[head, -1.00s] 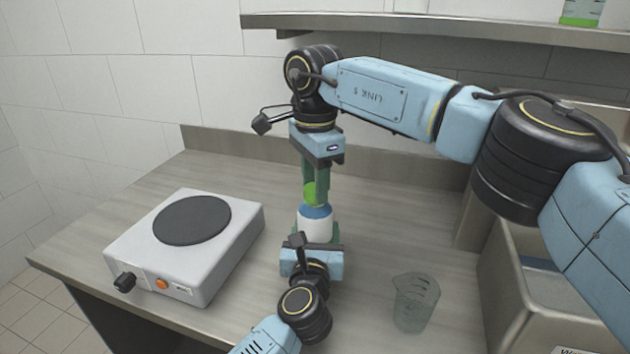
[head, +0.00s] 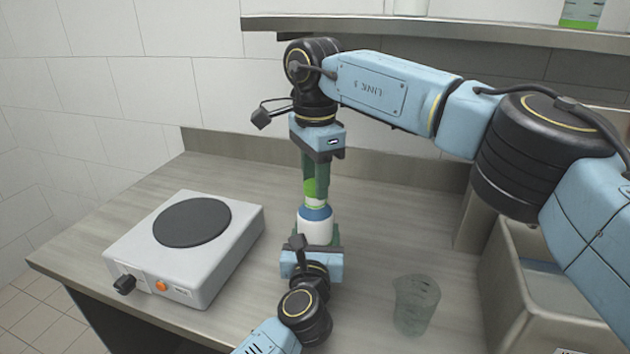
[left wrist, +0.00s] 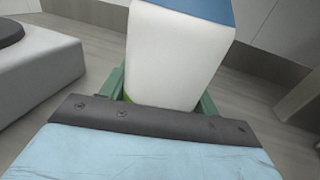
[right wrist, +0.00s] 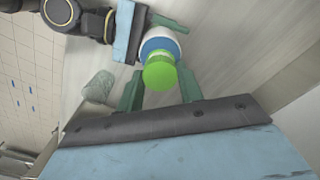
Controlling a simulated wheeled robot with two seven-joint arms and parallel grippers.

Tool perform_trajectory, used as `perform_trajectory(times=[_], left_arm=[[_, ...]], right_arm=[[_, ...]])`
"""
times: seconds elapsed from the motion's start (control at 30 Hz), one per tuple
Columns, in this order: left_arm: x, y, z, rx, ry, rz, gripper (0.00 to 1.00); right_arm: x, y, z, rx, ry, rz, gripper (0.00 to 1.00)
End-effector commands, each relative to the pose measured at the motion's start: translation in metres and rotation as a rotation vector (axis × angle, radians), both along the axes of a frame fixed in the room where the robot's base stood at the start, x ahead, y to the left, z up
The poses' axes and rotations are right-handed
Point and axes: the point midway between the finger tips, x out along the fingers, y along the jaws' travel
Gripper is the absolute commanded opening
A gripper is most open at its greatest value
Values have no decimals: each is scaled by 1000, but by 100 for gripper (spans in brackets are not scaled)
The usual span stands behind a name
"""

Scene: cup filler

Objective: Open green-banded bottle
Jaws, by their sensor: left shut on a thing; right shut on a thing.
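The bottle (head: 315,231) is white with a blue shoulder and stands upright near the middle of the counter. In the left wrist view its white body (left wrist: 175,55) fills the jaws, with a bit of green low down. My left gripper (head: 316,240) is shut around its body. The round green cap (head: 310,187) is above the blue shoulder, with a pale strip between them. My right gripper (head: 314,190) points down and is shut on the cap, which shows between its fingers in the right wrist view (right wrist: 160,74). I cannot tell whether cap and bottle still touch.
A white hot plate (head: 190,245) with a dark disc stands at left. A clear beaker (head: 415,305) stands at front right, before the metal sink (head: 560,290). A shelf (head: 470,28) at the back holds a green-and-white container (head: 581,14). Counter between hot plate and bottle is clear.

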Motion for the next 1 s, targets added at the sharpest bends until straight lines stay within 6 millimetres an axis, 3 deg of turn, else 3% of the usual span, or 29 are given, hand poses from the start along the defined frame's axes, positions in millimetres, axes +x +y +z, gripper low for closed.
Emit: perform_trajectory(times=[0.63,1.0], left_arm=[[0,0,-1,1,2,0,0],[0,0,-1,1,2,0,0]], right_arm=[[0,0,12,0,-1,0,9],[0,0,49,0,0,0,9]])
